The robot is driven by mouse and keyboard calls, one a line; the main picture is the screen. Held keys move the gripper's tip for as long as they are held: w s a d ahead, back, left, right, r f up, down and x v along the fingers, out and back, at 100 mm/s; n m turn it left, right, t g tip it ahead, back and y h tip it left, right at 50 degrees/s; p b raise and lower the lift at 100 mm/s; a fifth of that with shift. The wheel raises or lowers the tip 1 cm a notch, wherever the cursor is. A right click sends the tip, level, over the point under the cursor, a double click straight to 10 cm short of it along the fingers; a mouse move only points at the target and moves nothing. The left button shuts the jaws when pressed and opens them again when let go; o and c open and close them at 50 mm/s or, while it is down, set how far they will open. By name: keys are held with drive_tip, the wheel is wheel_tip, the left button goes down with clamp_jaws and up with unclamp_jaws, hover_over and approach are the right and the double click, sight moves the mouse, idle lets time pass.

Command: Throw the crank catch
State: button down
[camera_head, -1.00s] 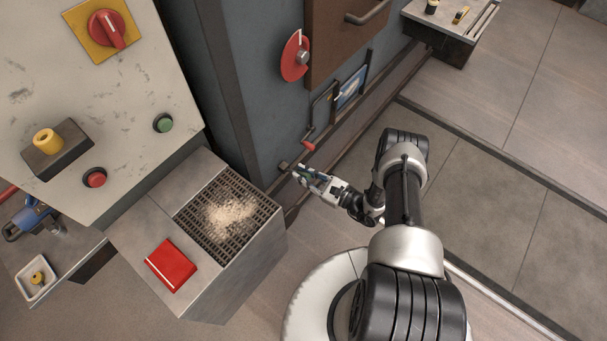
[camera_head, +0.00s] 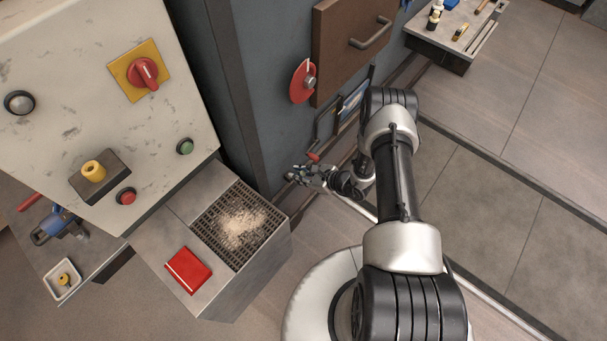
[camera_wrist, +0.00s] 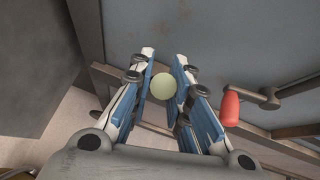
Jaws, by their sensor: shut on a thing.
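The crank has a red grip (camera_head: 313,156) and a metal arm on the blue-grey cabinet wall. In the wrist view its red grip (camera_wrist: 230,108) hangs just right of my fingers, apart from them, with the metal crank arm (camera_wrist: 262,97) running right. My gripper (camera_head: 293,176) is low against the wall, left of and below the red grip. In the wrist view my gripper (camera_wrist: 163,88) has its blue-padded fingers on either side of a pale round knob (camera_wrist: 163,86) and is shut on it. What lies behind the knob is hidden.
A red disc (camera_head: 303,81) and a brown door with a handle (camera_head: 371,32) are above on the cabinet. A block with a grate (camera_head: 212,235) and a red box (camera_head: 188,270) stands left. A sloped control panel (camera_head: 70,60) is farther left. Open floor lies right.

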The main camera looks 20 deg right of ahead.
drive_tip(key=shift+w+a+r+g+h+p, duration=0.3)
drive_tip(key=shift+w+a+g+h, duration=0.25)
drive_tip(key=shift+g, duration=0.25)
drive_tip(key=shift+w+d, duration=0.1)
drive_tip(key=c, duration=1.5)
unclamp_jaws()
drive_tip(key=v, duration=1.2)
drive_tip(key=shift+r, duration=0.1)
